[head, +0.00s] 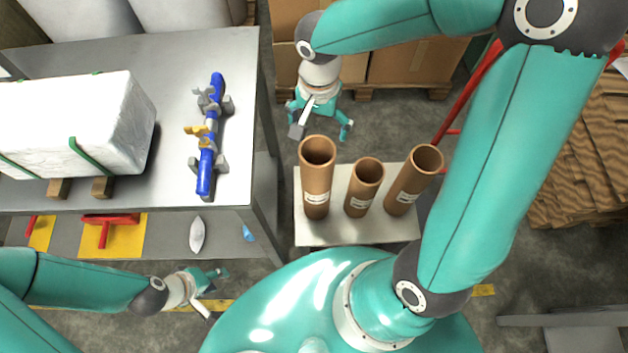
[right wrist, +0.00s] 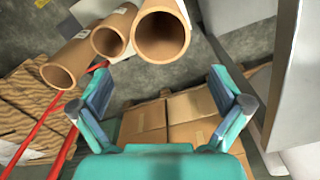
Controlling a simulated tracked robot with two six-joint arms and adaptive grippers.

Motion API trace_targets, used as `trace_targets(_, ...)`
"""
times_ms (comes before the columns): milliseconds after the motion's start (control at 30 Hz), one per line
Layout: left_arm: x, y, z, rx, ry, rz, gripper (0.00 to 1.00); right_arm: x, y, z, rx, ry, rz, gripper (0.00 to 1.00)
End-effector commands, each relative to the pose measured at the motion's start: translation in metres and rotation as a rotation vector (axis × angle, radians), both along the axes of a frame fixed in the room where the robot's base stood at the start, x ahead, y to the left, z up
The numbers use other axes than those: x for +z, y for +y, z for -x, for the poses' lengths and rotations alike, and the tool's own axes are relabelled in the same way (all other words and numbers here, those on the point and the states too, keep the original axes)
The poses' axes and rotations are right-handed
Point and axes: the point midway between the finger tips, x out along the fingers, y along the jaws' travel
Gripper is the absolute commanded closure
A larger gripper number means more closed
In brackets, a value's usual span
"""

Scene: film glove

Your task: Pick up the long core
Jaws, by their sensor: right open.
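Three brown cardboard cores with white labels stand side by side, open ends up, on a small pale table. The left core (head: 317,180) and the right core (head: 414,180) look longer than the middle core (head: 363,187); I cannot tell surely which is longest. In the right wrist view the left core (right wrist: 162,37) shows nearest, at the top, with the middle core (right wrist: 112,38) and right core (right wrist: 70,62) beside it. My right gripper (head: 319,121) is open and empty, just beyond the left core; its fingers (right wrist: 165,92) are spread apart. My left gripper (head: 212,283) is far from the cores, at lower left.
The small table (head: 330,232) has bare room in front. A grey bench (head: 170,185) at left holds a white wrapped block (head: 75,125) and a blue bar with clamps (head: 206,170). Cardboard boxes (head: 410,62) stand behind. A red rail (head: 465,100) runs close to the right core.

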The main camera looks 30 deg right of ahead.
Motion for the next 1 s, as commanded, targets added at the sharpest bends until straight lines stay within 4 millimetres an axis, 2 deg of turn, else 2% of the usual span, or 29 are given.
trace_targets(100,0.000,0.000,0.000,0.000,0.001,0.000,0.60,-0.029,-0.001,0.002,-0.002,0.009,-0.001,0.00)
trace_targets(300,-0.001,0.000,0.000,0.000,0.000,0.000,0.60,-0.069,-0.001,0.002,-0.003,0.007,-0.002,0.00)
trace_targets(400,-0.002,0.000,0.000,0.000,0.000,0.000,0.60,-0.082,-0.002,0.002,-0.005,0.005,-0.001,0.00)
trace_targets(667,0.000,0.000,0.000,0.000,0.000,0.000,0.60,-0.097,-0.001,0.002,-0.004,0.005,-0.003,0.00)
trace_targets(900,0.002,0.000,0.000,0.000,0.000,0.000,0.60,-0.132,0.001,0.002,-0.005,0.006,-0.003,0.00)
trace_targets(1000,0.002,0.000,0.000,0.000,0.000,0.000,0.60,-0.140,0.001,0.002,-0.006,0.004,-0.003,0.00)
